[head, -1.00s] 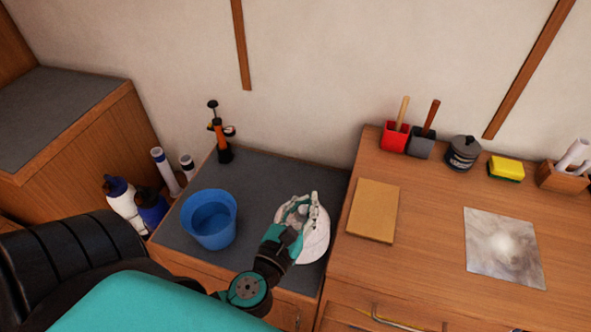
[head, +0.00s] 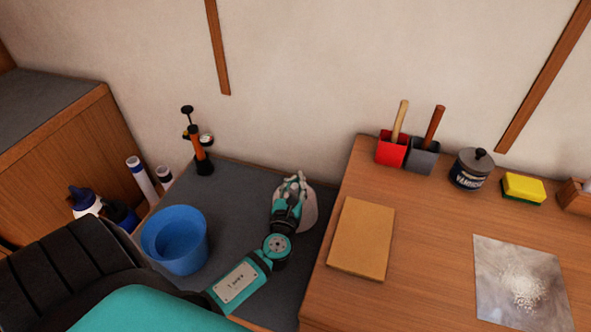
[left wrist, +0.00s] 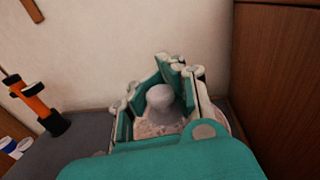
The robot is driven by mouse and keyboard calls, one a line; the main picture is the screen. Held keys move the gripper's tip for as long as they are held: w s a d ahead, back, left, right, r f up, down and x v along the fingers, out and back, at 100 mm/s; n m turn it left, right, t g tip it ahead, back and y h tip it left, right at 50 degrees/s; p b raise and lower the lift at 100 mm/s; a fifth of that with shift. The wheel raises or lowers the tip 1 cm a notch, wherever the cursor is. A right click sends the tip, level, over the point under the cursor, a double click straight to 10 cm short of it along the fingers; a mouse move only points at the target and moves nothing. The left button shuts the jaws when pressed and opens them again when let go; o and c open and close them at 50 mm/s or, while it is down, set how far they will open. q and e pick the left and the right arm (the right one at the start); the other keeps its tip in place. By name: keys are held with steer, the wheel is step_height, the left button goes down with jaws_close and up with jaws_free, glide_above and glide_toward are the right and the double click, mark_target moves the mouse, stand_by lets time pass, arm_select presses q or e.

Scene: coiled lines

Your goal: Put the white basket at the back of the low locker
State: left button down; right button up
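The white basket (head: 308,208) is a pale rounded thing at the back right of the low locker's dark grey top (head: 238,205), close to the wall. My left gripper (head: 292,183) is over it and hides much of it. In the left wrist view the fingers are closed around a pale rounded knob (left wrist: 160,98), with a speckled pale surface (left wrist: 155,127) below. I cannot tell whether the basket touches the locker top. My right gripper is not in view.
A blue bucket (head: 175,240) stands at the locker's front left, and an orange and black pump (head: 200,152) at the back left. The higher wooden desk (head: 420,215) borders the locker on the right, with a tan board (head: 361,238) near its edge.

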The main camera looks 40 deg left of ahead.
arm_select(q)
steer(key=x, duration=0.4)
steer(key=shift+w+a+f, duration=0.2)
steer(key=shift+a, duration=0.25)
steer(key=f, duration=0.1)
steer(key=w+a+f+b, duration=0.1)
steer(key=w+f+b, duration=0.1)
steer(key=f, duration=0.1)
steer(key=shift+a+f, duration=0.1)
steer(key=shift+a, duration=0.1)
steer(key=c, duration=1.8)
jaws_free()
steer(key=shift+c, duration=0.2)
steer(key=o, duration=0.4)
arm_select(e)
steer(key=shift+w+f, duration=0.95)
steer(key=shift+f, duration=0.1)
arm_select(q)
steer(key=shift+o, duration=0.2)
